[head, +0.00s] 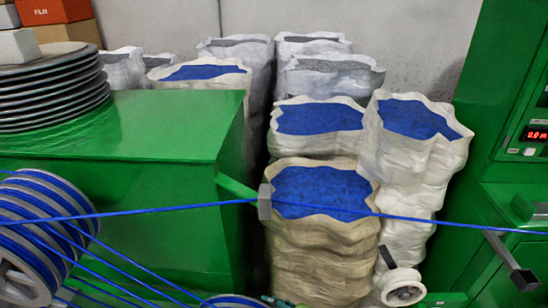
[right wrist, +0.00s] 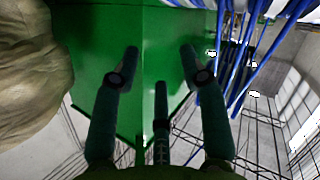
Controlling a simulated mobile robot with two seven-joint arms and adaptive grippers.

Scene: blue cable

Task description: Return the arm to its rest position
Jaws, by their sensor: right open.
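The blue cable (head: 150,209) runs taut across the head view, from the left edge past a grey guide (head: 265,202) on a green arm to the green machine at the right. My right gripper (right wrist: 159,54) shows in the right wrist view with its fingers spread and nothing between them. A green surface lies beyond the fingers. Blue strands (right wrist: 246,60) hang to the right of the fingers, apparently apart from them. My left gripper is not in view.
A spool (head: 75,200) wound with blue cable stands at the left, by a green cabinet (head: 130,130). Sacks of blue granules (head: 320,250) fill the middle. A green machine (head: 480,110) with a red display stands right. A pale sack (right wrist: 30,80) is left in the wrist view.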

